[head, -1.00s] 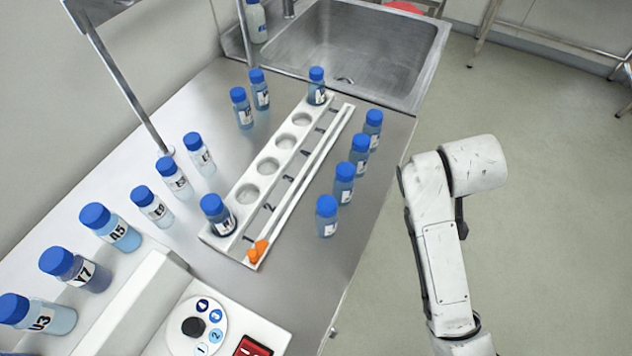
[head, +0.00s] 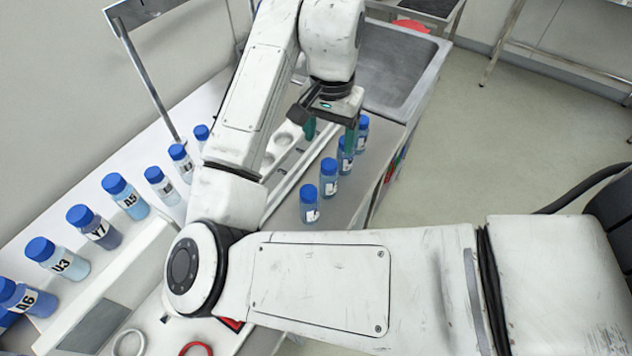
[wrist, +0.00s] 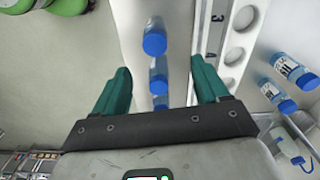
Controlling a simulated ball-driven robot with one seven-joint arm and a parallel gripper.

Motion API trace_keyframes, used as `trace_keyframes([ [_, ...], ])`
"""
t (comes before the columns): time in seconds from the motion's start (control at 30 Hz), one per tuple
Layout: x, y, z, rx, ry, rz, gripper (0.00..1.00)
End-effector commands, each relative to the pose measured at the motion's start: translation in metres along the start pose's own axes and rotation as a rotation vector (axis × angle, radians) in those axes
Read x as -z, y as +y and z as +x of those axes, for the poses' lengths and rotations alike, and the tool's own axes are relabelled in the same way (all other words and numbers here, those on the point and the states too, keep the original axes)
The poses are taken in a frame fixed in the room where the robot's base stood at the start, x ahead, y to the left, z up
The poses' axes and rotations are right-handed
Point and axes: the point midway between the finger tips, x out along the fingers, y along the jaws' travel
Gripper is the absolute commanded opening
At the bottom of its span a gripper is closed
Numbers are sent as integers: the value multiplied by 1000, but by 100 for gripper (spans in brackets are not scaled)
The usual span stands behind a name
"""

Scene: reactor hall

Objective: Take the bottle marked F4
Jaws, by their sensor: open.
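I cannot read the mark F4 on any bottle. A row of small blue-capped bottles (head: 310,204) stands on the bench right of the white rack, their labels too small to read. My gripper (head: 330,133) is open, pointing down over the far end of this row. In the wrist view its teal fingers (wrist: 160,86) are spread apart with nothing held. Blue-capped bottles (wrist: 154,42) show ahead of and between the fingers, in line. I cannot tell whether a finger touches one.
The numbered rack (wrist: 212,45) lies beside the row, partly hidden by my arm in the head view. Left are larger bottles marked A5 (head: 128,200), Y7 (head: 98,232) and A6 (head: 28,300). A sink (head: 400,65) is behind. Open floor (head: 480,150) lies right of the bench.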

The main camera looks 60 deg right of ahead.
Motion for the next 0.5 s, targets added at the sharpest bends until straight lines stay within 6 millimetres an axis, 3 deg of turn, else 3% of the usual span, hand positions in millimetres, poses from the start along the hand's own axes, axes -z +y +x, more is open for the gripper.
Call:
trace_keyframes([
  [0.5, -6, 0, 54, -3, -21, 6, 74],
])
